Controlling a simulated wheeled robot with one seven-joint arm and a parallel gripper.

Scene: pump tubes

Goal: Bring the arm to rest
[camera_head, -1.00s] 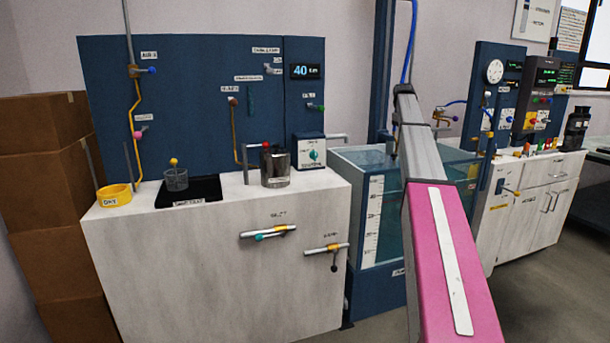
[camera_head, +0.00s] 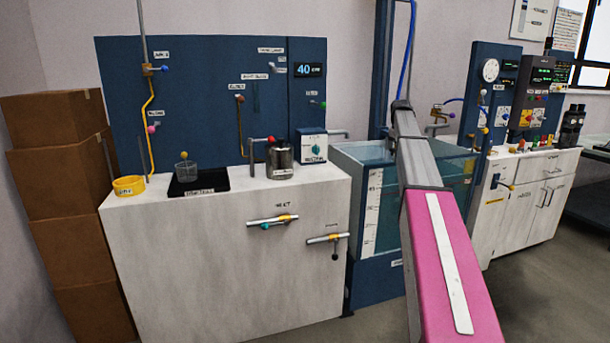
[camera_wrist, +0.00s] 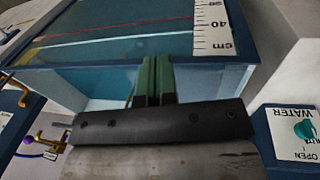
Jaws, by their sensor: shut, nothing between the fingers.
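My arm, with a pink link and a grey link, reaches forward over the right half of the head view, in front of the water tank (camera_head: 372,205). The arm's end is too small and foreshortened there to make out the fingers. In the wrist view my gripper (camera_wrist: 154,78) shows two green fingers pressed together, with nothing between them. I cannot tell how far the fingertips are from the glass.
A white bench (camera_head: 225,260) with a yellow ring (camera_head: 129,186), black tray (camera_head: 198,187) and metal beaker (camera_head: 280,160) stands left of the tank. Another bench (camera_head: 535,190) stands right. Cardboard boxes (camera_head: 55,170) stack at far left. A WATER panel (camera_wrist: 296,132) is right in the wrist view.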

